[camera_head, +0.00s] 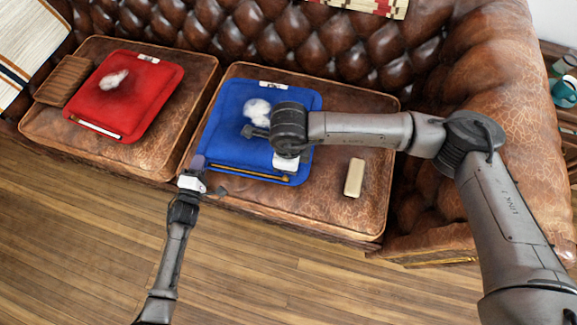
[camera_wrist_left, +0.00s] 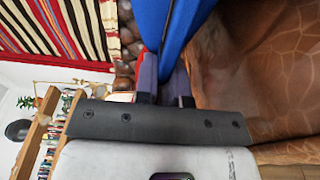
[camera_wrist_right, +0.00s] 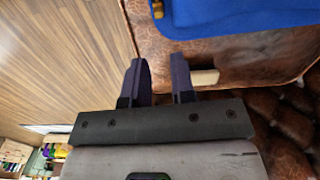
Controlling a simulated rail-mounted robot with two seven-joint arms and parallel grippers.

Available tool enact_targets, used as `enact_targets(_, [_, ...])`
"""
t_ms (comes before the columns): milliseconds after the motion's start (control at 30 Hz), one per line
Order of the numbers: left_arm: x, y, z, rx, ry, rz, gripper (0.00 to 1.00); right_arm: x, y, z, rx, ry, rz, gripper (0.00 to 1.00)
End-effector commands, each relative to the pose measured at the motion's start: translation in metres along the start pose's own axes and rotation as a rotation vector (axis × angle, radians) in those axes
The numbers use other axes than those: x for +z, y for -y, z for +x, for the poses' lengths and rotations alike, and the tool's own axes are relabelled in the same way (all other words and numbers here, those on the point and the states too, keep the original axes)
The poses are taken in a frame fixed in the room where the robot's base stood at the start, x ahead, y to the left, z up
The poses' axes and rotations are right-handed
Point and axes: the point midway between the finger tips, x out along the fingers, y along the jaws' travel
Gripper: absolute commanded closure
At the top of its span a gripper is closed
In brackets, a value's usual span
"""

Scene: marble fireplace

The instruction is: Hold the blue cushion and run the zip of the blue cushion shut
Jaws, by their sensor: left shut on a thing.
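The blue cushion (camera_head: 232,128) lies on the right seat of the leather sofa, with a white fluffy patch on top. Its brass-coloured zip (camera_head: 250,174) runs along the front edge, with a pull near the right end; a brass piece (camera_wrist_right: 157,9) also shows in the right wrist view. My left gripper (camera_head: 197,163) is shut on the cushion's front left corner; blue cloth lies between its fingers in the left wrist view (camera_wrist_left: 164,76). My right gripper is over the cushion's front right part, its fingertips hidden in the head view; its fingers (camera_wrist_right: 160,75) are apart and empty.
A beige block (camera_head: 354,178) lies on the seat right of the blue cushion. A red cushion (camera_head: 110,105) and a folded brown cloth (camera_head: 63,80) lie on the left seat. My right arm crosses above the right seat. Wooden floor is clear in front.

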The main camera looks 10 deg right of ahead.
Motion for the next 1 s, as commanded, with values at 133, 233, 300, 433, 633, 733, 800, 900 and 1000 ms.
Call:
enact_targets(133, [0.001, 0.000, 0.000, 0.000, 0.002, 0.000, 1.00, 0.000, 0.000, -0.015, -0.001, 0.001, -0.001, 0.77])
enact_targets(233, [0.001, 0.000, 0.000, 0.000, 0.002, 0.000, 1.00, 0.000, 0.000, -0.019, 0.000, 0.000, -0.001, 0.77])
enact_targets(300, [0.001, 0.000, 0.000, 0.000, 0.002, 0.000, 1.00, 0.000, 0.000, -0.021, -0.001, 0.000, -0.001, 0.77])
enact_targets(433, [0.001, 0.000, 0.000, 0.000, 0.002, 0.000, 1.00, 0.000, 0.000, -0.022, -0.001, 0.000, -0.001, 0.77])
enact_targets(633, [0.001, 0.000, 0.000, 0.001, 0.002, 0.000, 1.00, 0.000, 0.000, -0.022, -0.001, 0.000, -0.001, 0.77])
enact_targets(733, [0.001, 0.000, 0.000, 0.001, 0.002, -0.001, 0.85, 0.000, 0.000, -0.022, -0.001, 0.000, -0.001, 0.77])
enact_targets(800, [0.001, 0.000, 0.000, 0.001, 0.002, -0.001, 0.78, 0.000, 0.000, -0.022, -0.001, 0.000, -0.001, 0.77])
enact_targets(900, [0.001, 0.000, 0.000, 0.001, 0.002, -0.001, 0.68, 0.000, 0.000, -0.021, 0.000, 0.000, -0.001, 0.77])
enact_targets(1000, [0.001, 0.000, 0.000, 0.001, 0.001, 0.000, 0.60, 0.000, 0.000, -0.021, 0.000, 0.000, -0.001, 0.77])
